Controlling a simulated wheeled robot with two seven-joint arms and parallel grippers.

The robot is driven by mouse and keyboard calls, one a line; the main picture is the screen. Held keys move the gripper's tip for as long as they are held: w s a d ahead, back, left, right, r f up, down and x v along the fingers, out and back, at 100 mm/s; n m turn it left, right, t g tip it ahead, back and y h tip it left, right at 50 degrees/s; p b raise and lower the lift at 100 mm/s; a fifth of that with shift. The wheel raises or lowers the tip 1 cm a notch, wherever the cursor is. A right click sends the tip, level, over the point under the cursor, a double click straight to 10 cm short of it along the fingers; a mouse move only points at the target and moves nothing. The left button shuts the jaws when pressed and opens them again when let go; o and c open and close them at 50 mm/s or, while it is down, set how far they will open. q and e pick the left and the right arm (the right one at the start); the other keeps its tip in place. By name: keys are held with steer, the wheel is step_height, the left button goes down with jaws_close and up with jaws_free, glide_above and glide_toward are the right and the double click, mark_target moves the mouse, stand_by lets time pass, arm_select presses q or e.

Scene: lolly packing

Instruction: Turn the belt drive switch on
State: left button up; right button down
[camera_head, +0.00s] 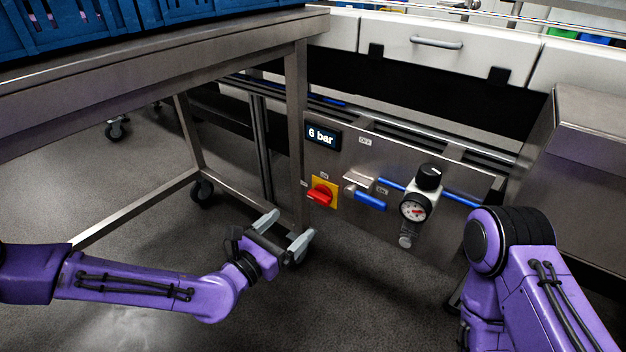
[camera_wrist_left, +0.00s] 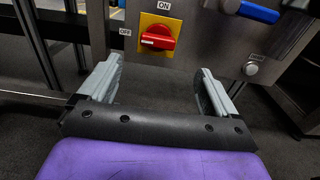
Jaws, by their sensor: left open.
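The red rotary switch (camera_head: 321,193) sits on a yellow plate on the grey metal control panel. In the left wrist view the switch (camera_wrist_left: 158,38) has its handle lying about level, with an ON label (camera_wrist_left: 163,6) above it and an OFF label (camera_wrist_left: 125,32) to its left. My left gripper (camera_head: 285,232) is open and empty, below and to the left of the switch, apart from it. In the left wrist view its two fingers (camera_wrist_left: 161,66) are spread, with the switch ahead between and beyond the tips. My right arm shows at the right, but its gripper is out of view.
The panel also carries a "6 bar" display (camera_head: 321,135), a blue-handled valve (camera_head: 370,201) and a pressure gauge (camera_head: 414,207). A steel table leg (camera_head: 297,140) stands just left of the panel. Blue crates (camera_head: 110,25) sit on the table.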

mark_target(316, 199)
arm_select(q)
steer(key=b+x, duration=0.3)
steer(key=x, duration=0.7)
steer(key=shift+a, duration=0.2)
steer(key=shift+w+d+r, duration=0.1)
steer(key=shift+w+d, duration=0.25)
steer(key=shift+w, duration=0.1)
steer(key=c, duration=1.1)
arm_select(e)
steer(key=s+f+n+g, duration=0.1)
steer(key=s+f+n+g+y, duration=0.1)
steer(key=shift+s+a+f+g, duration=0.15)
steer(key=shift+s+f+g, duration=0.15)
steer(key=shift+s+f, duration=0.1)
